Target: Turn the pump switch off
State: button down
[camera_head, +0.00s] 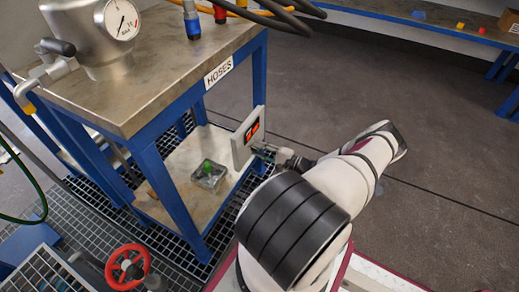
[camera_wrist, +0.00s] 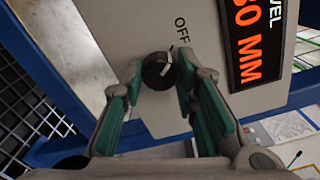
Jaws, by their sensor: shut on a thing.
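The pump switch is a round black knob (camera_wrist: 156,74) with a white pointer mark, on a light grey panel (camera_wrist: 200,25). In the wrist view the mark points up and slightly right, roughly towards the printed word OFF (camera_wrist: 181,31). My gripper (camera_wrist: 159,77) has its green-padded fingers on both sides of the knob and is shut on it. In the head view the panel (camera_head: 238,150) is fixed to the blue bench's side, and my gripper (camera_head: 261,149) reaches it from the right. The knob is hidden there.
The panel has a lit red-orange display (camera_wrist: 252,40) ending in "0 MM". The bench (camera_head: 150,90) carries a vessel with a gauge (camera_head: 121,20) and hoses. A small tray (camera_head: 209,175) sits on its lower shelf. The floor (camera_head: 400,90) to the right is clear.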

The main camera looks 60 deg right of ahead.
dwell(0.5)
jog(key=c, duration=1.2)
grip_release()
jog(key=shift+c, duration=0.2)
jog(key=s+d, duration=0.1)
jog(key=s, duration=1.1)
